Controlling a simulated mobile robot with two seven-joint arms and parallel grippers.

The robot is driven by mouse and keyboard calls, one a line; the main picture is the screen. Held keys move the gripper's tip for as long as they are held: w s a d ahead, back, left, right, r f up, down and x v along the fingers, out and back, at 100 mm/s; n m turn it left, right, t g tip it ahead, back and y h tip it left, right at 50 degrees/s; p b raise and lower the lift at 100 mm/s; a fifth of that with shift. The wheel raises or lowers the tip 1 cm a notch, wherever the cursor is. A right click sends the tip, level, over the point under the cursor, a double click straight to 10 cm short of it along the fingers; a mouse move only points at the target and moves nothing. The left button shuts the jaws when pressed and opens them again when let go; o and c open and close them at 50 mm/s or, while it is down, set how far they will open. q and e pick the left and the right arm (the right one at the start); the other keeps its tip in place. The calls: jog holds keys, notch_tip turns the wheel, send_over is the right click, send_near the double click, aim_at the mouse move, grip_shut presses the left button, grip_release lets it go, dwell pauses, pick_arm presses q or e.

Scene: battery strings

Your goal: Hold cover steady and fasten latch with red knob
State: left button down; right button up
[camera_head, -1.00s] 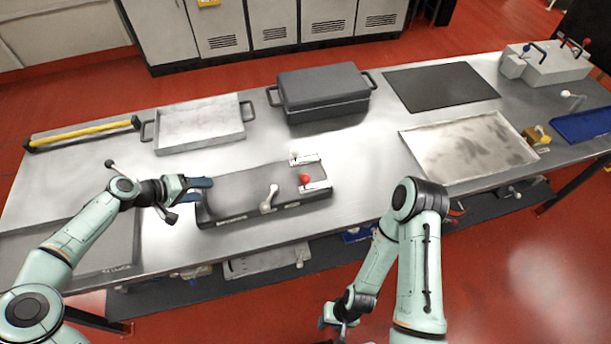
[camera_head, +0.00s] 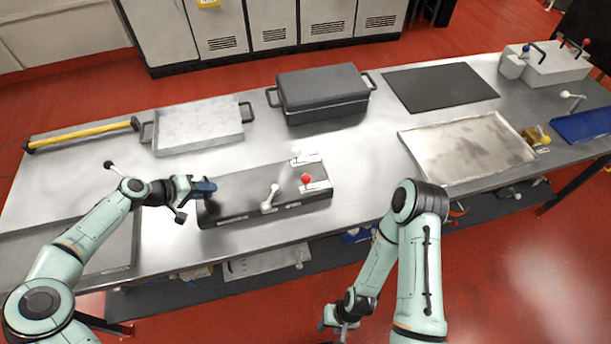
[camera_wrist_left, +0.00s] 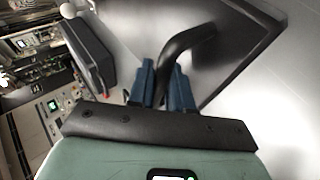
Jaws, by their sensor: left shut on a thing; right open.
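The dark cover (camera_head: 240,187) lies flat on the near middle of the steel bench. The red knob (camera_head: 306,179) sits on a pale latch plate at its right end. A white knob (camera_head: 295,154) sits on a second plate behind it, and a pale lever (camera_head: 270,197) stands at its front edge. My left gripper (camera_head: 207,188) is at the cover's left end. In the left wrist view its blue fingers (camera_wrist_left: 163,85) are shut on a dark bar handle (camera_wrist_left: 190,42). The handle is hidden in the head view. My right gripper (camera_head: 338,326) is open and empty, low in front of the bench.
A dark lidded box (camera_head: 322,92) and a grey tray (camera_head: 198,130) stand behind the cover. A black mat (camera_head: 440,86) and a shallow metal tray (camera_head: 403,133) lie to the right. Bare bench separates the cover from the shallow tray.

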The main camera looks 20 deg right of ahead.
dwell(0.4)
jog(key=shift+s+f, duration=0.15)
jog(key=shift+f, duration=0.05)
dwell(1.1)
